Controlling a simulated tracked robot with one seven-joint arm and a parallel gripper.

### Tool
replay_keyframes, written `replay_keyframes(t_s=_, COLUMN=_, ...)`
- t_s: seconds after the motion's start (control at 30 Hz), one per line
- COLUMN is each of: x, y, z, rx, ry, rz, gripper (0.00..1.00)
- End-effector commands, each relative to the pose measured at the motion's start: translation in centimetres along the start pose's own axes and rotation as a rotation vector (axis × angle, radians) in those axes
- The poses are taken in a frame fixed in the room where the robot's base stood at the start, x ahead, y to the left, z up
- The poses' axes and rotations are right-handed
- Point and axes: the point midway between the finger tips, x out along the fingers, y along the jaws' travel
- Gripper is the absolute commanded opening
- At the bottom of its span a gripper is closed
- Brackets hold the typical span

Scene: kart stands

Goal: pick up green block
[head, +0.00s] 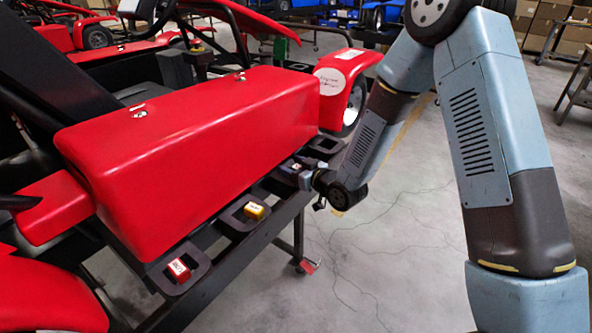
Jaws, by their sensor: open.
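My gripper (291,168) is at the end of my arm, low over the dark rail beside the red kart body, and it is open. It is small in the head view, and its fingers blend with the dark holder under it. I cannot make out a green block; the gripper and wrist cover much of that holder. A red block (178,270) with a white label sits in the nearest holder. A yellow block (254,211) sits in the holder between the red block and my gripper.
The black rail (217,263) carries several dark holders; the farthest one (325,144) looks empty. The large red kart body (200,140) stands close on the rail's left. A red kart fender (343,85) and wheel stand behind.

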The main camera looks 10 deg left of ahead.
Motion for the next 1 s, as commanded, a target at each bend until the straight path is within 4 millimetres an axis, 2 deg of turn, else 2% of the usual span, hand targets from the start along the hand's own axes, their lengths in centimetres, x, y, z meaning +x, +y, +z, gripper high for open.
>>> replay_keyframes(t_s=0.13, x=-0.3, y=0.9, z=0.1, rx=0.002, ry=0.0, rz=0.013, gripper=0.63)
replay_keyframes(t_s=0.73, x=-0.6, y=1.4, z=0.1, rx=0.003, ry=0.0, rz=0.021, gripper=0.07)
replay_keyframes(t_s=1.0, x=-0.6, y=1.4, z=-0.1, rx=0.003, ry=0.0, rz=0.021, gripper=0.06)
